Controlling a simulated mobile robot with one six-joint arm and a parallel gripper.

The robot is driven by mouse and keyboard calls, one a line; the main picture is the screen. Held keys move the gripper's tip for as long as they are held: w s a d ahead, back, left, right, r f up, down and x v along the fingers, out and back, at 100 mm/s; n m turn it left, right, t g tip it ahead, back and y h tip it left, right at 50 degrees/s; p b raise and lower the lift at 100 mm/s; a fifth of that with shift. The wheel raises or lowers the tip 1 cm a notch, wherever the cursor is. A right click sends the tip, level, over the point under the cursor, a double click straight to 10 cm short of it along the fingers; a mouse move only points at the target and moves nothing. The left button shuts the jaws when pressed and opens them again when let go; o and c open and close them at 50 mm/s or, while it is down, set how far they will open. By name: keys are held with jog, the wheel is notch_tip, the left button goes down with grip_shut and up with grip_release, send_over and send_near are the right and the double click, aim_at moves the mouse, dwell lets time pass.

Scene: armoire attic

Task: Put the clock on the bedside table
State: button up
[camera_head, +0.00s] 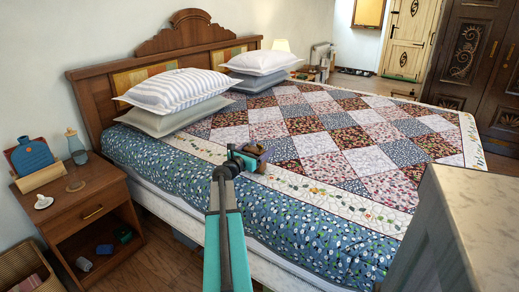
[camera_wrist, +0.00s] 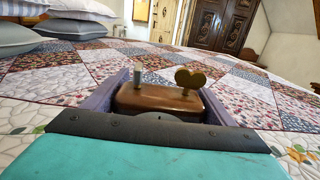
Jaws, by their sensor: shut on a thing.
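My gripper (camera_head: 248,158) is over the near part of the bed in the head view, with its teal arm reaching up from below. In the wrist view, its two purple fingers (camera_wrist: 166,98) are shut on the sides of a small brown clock (camera_wrist: 150,97), which has a brass heart-shaped key and a pale peg on it. The clock's dial is not seen. In the head view the clock is mostly hidden by the gripper. The wooden bedside table (camera_head: 98,178) stands at the left beside the bed, well apart from the gripper.
On the bedside table are a blue bottle (camera_head: 30,155) in a wooden holder, a glass bottle (camera_head: 76,146) and a small white item (camera_head: 43,202). Its front right top is clear. Pillows (camera_head: 178,90) lie on the quilted bed (camera_head: 330,150). A wicker basket (camera_head: 22,268) is at lower left.

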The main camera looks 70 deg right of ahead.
jog(key=o, duration=1.7)
jog(key=shift+f, duration=0.1)
jog(key=shift+r, duration=0.2)
jog(key=shift+v, duration=6.05)
jog(key=shift+o, duration=0.3)
jog(key=shift+f, duration=0.1)
